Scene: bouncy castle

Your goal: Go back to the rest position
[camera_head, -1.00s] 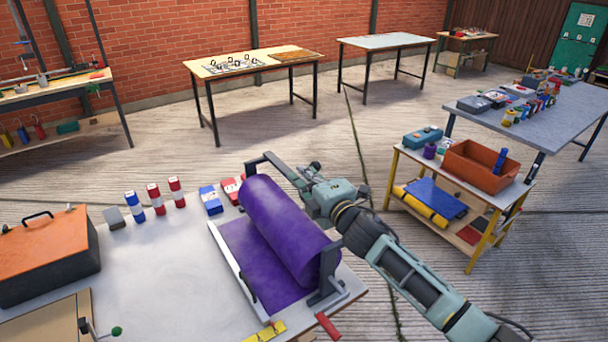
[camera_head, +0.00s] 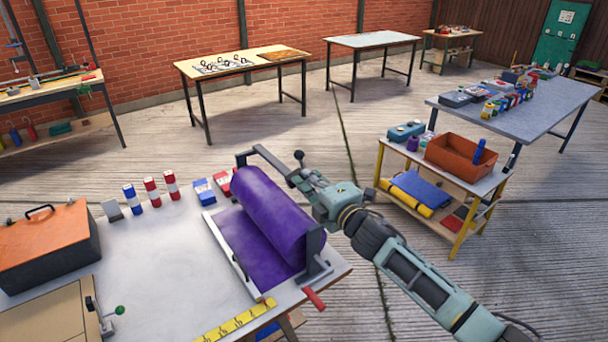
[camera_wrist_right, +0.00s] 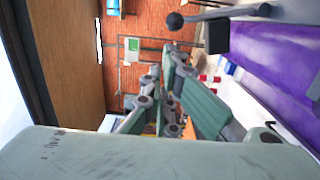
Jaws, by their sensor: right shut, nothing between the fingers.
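My right gripper (camera_head: 300,172) is at the end of the arm that comes in from the lower right. It is shut and empty, just right of the purple roll (camera_head: 272,217) and its stand. In the right wrist view its fingers (camera_wrist_right: 165,90) point away from the camera, with the purple sheet (camera_wrist_right: 275,70) to the right. Whether the gripper touches the stand is unclear. My left gripper is not in view.
An orange-topped case (camera_head: 45,245), several small blue and red containers and a yellow measuring strip (camera_head: 235,322) are on the near table. A low cart with an orange bin (camera_head: 462,157) stands to the right. Open floor lies beyond the table.

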